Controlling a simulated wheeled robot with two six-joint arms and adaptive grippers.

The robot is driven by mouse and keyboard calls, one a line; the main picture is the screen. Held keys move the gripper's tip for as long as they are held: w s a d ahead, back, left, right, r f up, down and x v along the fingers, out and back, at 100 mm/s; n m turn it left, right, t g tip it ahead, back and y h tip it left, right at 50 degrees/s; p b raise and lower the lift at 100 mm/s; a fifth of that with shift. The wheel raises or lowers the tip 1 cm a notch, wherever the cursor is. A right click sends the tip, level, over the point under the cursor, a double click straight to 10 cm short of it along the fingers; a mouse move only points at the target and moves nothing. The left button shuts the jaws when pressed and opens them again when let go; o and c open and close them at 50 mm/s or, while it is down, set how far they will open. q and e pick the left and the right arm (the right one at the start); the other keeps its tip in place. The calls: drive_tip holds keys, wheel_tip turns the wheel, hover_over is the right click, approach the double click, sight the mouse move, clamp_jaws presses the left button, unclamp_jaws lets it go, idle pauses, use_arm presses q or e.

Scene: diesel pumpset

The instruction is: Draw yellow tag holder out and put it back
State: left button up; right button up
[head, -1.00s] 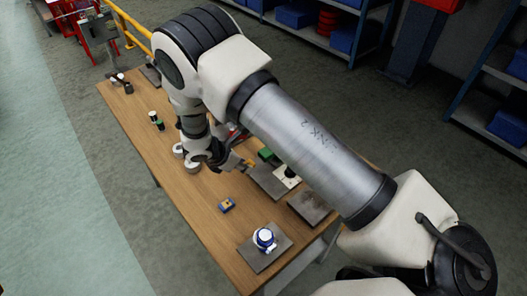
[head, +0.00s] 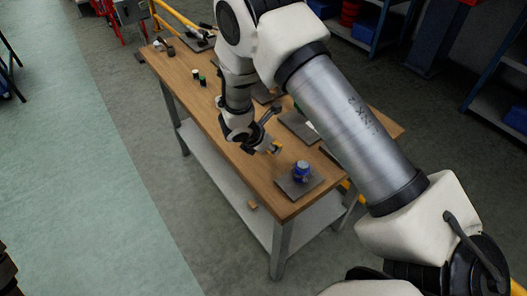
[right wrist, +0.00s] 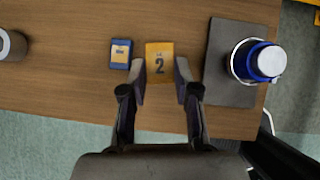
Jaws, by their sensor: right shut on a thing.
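The yellow tag holder (right wrist: 160,60), marked with a dark 2, is between the fingertips of my right gripper (right wrist: 161,77) in the right wrist view. The gripper is shut on it. I cannot tell how high the holder is above the wood. My left gripper is not in view.
A blue and white cup-like part (right wrist: 258,61) stands on a dark grey plate (right wrist: 224,88) to the right of the gripper. A grey round part (right wrist: 11,45) is at the far left. The wooden table (head: 262,187) has its long edge close by.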

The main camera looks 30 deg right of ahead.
sight(269, 153)
drive_tip(key=shift+w+d+f, duration=0.25)
drive_tip(key=shift+d+f, duration=0.05)
drive_tip(key=shift+d, duration=0.25)
drive_tip(key=shift+w+d+f, duration=0.2)
drive_tip(key=shift+d+f, duration=0.1)
drive_tip(key=shift+d, duration=0.2)
drive_tip(key=shift+s+r, duration=0.15)
drive_tip(key=shift+s, duration=0.1)
drive_tip(key=shift+s+a+r, duration=0.3)
drive_tip(key=shift+a, duration=0.1)
drive_tip(key=shift+s+a+b, duration=0.15)
drive_tip(key=shift+a+b, duration=0.15)
drive_tip(key=shift+a, duration=0.05)
drive_tip(key=f+b, duration=0.2)
drive_tip(key=w+f+b, duration=0.1)
drive_tip(key=f, duration=0.1)
drive_tip(key=shift+d, duration=0.35)
drive_tip(key=shift+s+a+f+b, duration=0.25)
drive_tip(key=shift+f+b, duration=0.05)
drive_tip(key=shift+b, duration=0.2)
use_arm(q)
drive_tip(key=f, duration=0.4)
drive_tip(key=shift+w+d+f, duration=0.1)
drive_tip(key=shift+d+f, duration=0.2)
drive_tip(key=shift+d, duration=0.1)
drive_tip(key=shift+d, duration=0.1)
use_arm(e)
drive_tip(key=shift+w+d, duration=0.1)
drive_tip(key=shift+d, duration=0.05)
drive_tip(key=shift+f, duration=0.1)
